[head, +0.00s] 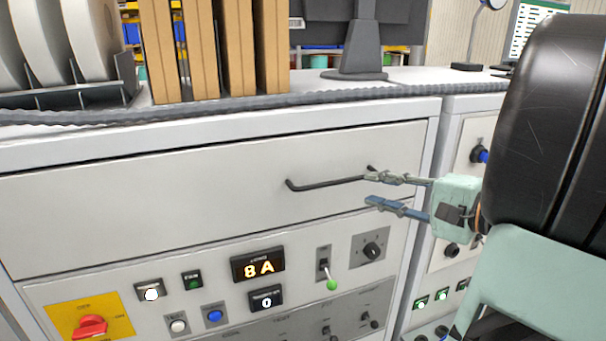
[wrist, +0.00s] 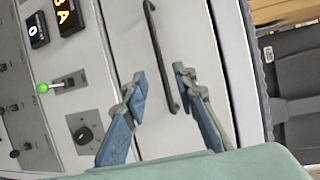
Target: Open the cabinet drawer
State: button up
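The cabinet drawer (head: 170,194) is a wide white front panel, and it looks flush with the cabinet. Its dark bar handle (head: 325,184) sits on the right half of the panel. My gripper (head: 374,190) is open at the right end of the handle, with one finger above and one below the bar's level. In the wrist view the open fingers (wrist: 159,76) lie on either side of the lower end of the handle (wrist: 160,60), with the drawer face (wrist: 190,30) behind. I cannot tell whether a finger touches the bar.
Below the drawer is a control panel with a red rotary switch (head: 90,327), a lit display (head: 258,265) and a green-tipped lever (head: 331,284). On the cabinet top stand white reels (head: 85,40), brown boards (head: 238,45) and a monitor stand (head: 360,55).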

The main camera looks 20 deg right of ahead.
aim_at(341, 182)
jog(key=p+x, duration=0.2)
jog(key=x, duration=0.8)
jog(key=shift+a+f, duration=0.1)
jog(key=shift+f, duration=0.05)
jog(key=shift+c, duration=0.5)
grip_shut()
